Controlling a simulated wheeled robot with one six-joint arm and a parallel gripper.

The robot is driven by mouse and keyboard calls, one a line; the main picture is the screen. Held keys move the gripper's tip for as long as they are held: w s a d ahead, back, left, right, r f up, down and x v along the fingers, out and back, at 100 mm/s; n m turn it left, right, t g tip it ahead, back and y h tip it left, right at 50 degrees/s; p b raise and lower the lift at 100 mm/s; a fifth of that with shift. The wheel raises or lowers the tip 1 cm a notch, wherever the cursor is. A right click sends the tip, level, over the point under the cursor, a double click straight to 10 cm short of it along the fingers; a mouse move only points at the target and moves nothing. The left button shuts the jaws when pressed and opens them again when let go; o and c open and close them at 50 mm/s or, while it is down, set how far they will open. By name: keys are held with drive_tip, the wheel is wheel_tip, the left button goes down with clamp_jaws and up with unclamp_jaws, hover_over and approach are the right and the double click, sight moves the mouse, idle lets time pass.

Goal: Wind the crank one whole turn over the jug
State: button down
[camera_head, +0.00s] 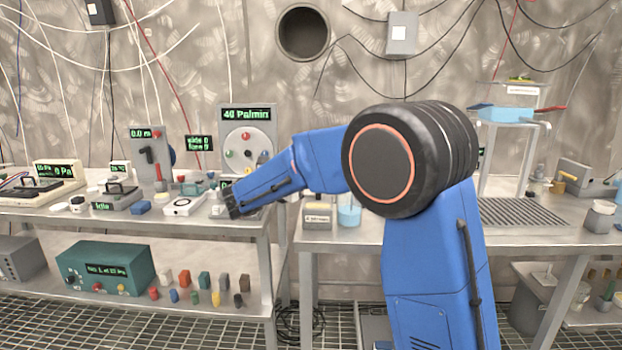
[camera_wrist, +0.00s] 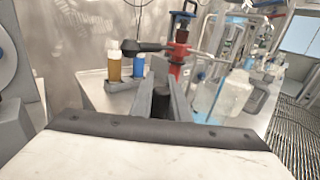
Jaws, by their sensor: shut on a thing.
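In the wrist view my gripper (camera_wrist: 161,88) is shut on a short dark piece (camera_wrist: 160,104), which looks like the crank's grip. How it joins the rest of the crank is hidden by the fingers. A red upright part (camera_wrist: 178,52) with a black horizontal arm (camera_wrist: 146,47) stands just beyond the fingertips. In the head view a clear vessel with blue liquid (camera_head: 349,215) stands on the right bench, beside my arm.
An amber bottle (camera_wrist: 114,68) and a blue one (camera_wrist: 138,66) stand beyond my gripper. A panel with a round white dial (camera_head: 248,141) stands close on the left. A rack with a blue tray (camera_head: 506,115) stands at the right. A gap separates the two benches.

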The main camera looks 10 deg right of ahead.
drive_tip(key=shift+w+d+m+g+h, duration=0.1)
drive_tip(key=shift+d+m+g+h, duration=0.15)
drive_tip(key=shift+m+g+h, duration=0.55)
drive_tip(key=shift+g+y, duration=0.3)
drive_tip(key=c, duration=1.7)
unclamp_jaws()
drive_tip(key=v, duration=1.7)
drive_tip(key=shift+a, duration=0.15)
